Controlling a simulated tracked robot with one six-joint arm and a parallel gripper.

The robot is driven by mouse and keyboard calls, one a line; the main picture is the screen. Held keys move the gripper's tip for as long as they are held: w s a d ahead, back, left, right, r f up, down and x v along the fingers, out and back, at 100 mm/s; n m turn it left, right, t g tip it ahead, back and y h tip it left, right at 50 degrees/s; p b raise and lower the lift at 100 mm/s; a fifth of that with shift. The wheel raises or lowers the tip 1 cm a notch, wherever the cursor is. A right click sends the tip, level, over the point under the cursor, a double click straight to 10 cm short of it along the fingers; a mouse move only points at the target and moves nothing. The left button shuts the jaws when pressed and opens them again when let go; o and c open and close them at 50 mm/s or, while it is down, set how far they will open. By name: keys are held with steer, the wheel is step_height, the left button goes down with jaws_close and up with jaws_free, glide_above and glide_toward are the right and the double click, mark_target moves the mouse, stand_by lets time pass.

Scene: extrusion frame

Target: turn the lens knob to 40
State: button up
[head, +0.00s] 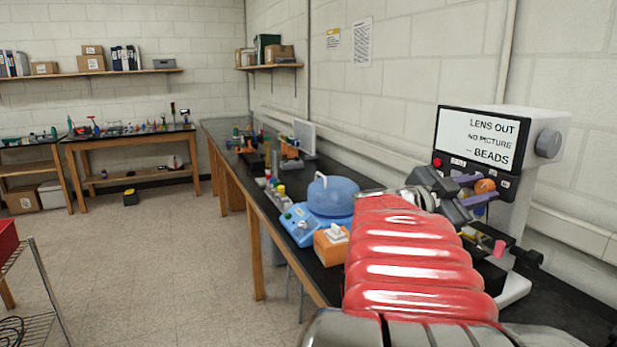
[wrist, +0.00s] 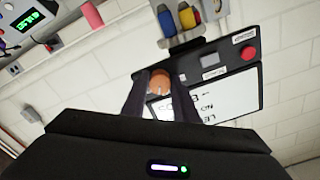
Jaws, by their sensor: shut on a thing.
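A white machine (head: 535,120) stands on the black bench at the right. Its screen (head: 478,138) reads "LENS OUT NO PICTURE - BEADS" in the head view; in the wrist view the screen (wrist: 225,98) shows tilted and partly covered. An orange knob (head: 486,186) sits on the panel under the screen. My gripper (head: 473,190) is shut on the orange knob, one purple finger on either side. The wrist view also shows the knob (wrist: 160,80) between the fingertips. Any scale or pointer on the knob is too small to read.
A red button (head: 437,162) is left of the knob on the panel. A pink piece (head: 499,247) is below it. A blue domed device (head: 332,194) and an orange tissue box (head: 331,244) stand on the bench to the left.

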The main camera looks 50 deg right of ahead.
steer(key=m, duration=0.6)
steer(key=shift+m, duration=0.3)
steer(key=shift+f, duration=0.1)
steer(key=o, duration=1.1)
steer(key=shift+c, duration=0.2)
steer(key=v, duration=1.3)
steer(key=shift+w+a, duration=0.15)
steer(key=shift+a, duration=0.2)
